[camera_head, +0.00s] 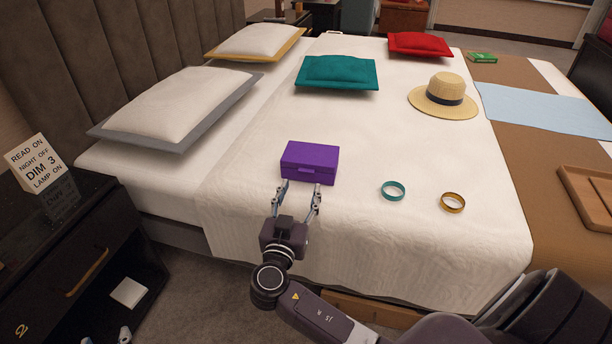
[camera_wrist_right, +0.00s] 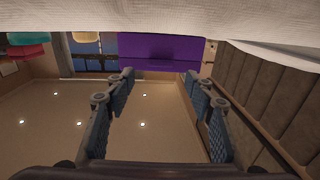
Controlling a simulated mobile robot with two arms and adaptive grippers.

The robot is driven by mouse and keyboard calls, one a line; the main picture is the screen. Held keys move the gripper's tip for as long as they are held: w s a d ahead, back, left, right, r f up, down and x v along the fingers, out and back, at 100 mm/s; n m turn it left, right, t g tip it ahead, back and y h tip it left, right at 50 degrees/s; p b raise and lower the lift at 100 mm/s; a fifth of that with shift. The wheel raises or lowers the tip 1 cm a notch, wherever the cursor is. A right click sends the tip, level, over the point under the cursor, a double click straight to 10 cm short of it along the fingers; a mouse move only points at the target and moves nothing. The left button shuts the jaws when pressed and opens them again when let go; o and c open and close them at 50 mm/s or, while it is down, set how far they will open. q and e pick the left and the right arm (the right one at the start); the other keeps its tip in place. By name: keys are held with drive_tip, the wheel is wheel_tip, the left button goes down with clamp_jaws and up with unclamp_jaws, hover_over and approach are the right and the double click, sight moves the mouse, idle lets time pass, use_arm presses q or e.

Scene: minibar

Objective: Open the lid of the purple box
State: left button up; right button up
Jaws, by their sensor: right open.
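The purple box (camera_head: 310,160) sits on the white bed with its lid closed. In the right wrist view the box (camera_wrist_right: 160,47) shows beyond the fingers, and the picture is upside down. My right gripper (camera_head: 300,187) is open and empty at the near side of the box, its fingertips pointing at the front face. I cannot tell whether the tips touch it. In the right wrist view the fingers (camera_wrist_right: 160,88) are spread wide with nothing between them. Only small tips of what looks like my left gripper (camera_head: 107,337) show at the bottom left edge.
A teal ring (camera_head: 392,190) and a gold ring (camera_head: 453,203) lie right of the box. A straw hat (camera_head: 444,96) and pillows (camera_head: 337,72) lie farther back. A nightstand with a sign (camera_head: 43,166) stands left. The bed around the box is clear.

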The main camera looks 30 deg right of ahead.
sight(306, 172)
use_arm(q)
drive_tip(key=shift+w+d+r+t, duration=0.1)
drive_tip(key=shift+w+r+t, duration=0.15)
drive_tip(key=shift+r, duration=0.3)
drive_tip(key=shift+w+d+r+t, duration=0.1)
drive_tip(key=shift+w+r+t, duration=0.15)
drive_tip(key=shift+r, duration=0.3)
use_arm(e)
drive_tip(key=shift+x, duration=2.95)
drive_tip(key=shift+c, duration=0.3)
clamp_jaws()
